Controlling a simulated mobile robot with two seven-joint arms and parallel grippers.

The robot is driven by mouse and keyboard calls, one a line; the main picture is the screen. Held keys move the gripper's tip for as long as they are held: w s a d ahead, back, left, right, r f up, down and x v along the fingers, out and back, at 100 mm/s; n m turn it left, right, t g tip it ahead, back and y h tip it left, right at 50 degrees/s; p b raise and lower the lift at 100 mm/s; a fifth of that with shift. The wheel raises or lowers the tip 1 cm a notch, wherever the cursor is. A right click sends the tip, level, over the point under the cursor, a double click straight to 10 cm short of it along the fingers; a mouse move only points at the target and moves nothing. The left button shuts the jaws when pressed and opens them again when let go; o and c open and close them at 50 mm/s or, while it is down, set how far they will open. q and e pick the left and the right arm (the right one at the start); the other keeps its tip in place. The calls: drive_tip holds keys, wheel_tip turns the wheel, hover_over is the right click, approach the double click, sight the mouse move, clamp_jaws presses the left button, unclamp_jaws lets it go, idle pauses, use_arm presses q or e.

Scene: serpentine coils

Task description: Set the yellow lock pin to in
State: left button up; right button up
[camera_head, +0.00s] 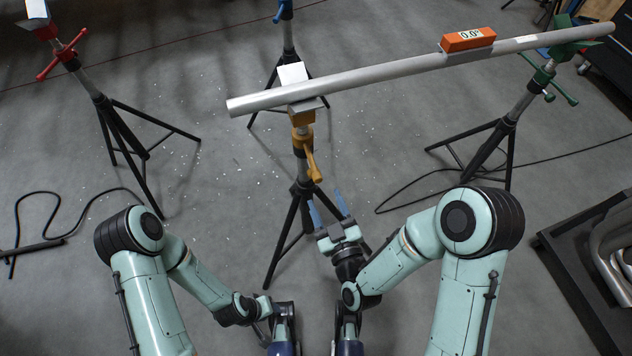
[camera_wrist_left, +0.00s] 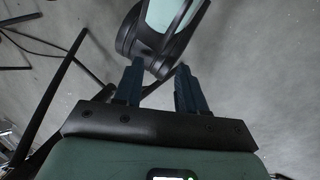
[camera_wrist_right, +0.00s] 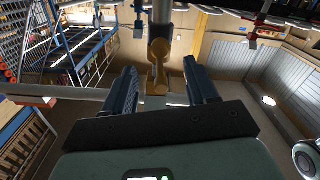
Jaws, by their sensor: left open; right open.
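The yellow lock pin (camera_head: 311,165) hangs as a small handle from the yellow collar (camera_head: 302,137) of the middle front stand. In the right wrist view the yellow pin (camera_wrist_right: 158,70) shows between the finger lines, ahead of the palm. My right gripper (camera_head: 327,206) is open with blue fingers, just below the pin in the head view, apart from it there. Whether a finger touches it cannot be told. My left gripper (camera_wrist_left: 158,72) is open and empty over the floor. In the head view its fingers are not clearly visible.
A grey pipe (camera_head: 380,81) with an orange level (camera_head: 467,40) reading 0.0 rests on the yellow stand and the green stand (camera_head: 538,75). A red stand (camera_head: 68,52) is at left, a blue stand (camera_head: 286,20) behind. Cables lie on the floor; a dark case (camera_head: 570,262) is at right.

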use_arm(q)
drive_tip(key=w+a+f+t+b, duration=0.1)
drive_tip(key=w+a+f+b, duration=0.1)
drive_tip(key=w+f, duration=0.1)
drive_tip(key=shift+w+a+f+t+y, duration=0.2)
drive_tip(key=shift+w+t+y, duration=0.1)
drive_tip(key=shift+w, duration=0.55)
use_arm(e)
drive_tip(key=x, duration=0.7)
drive_tip(key=shift+w, duration=0.3)
drive_tip(key=shift+a, duration=0.1)
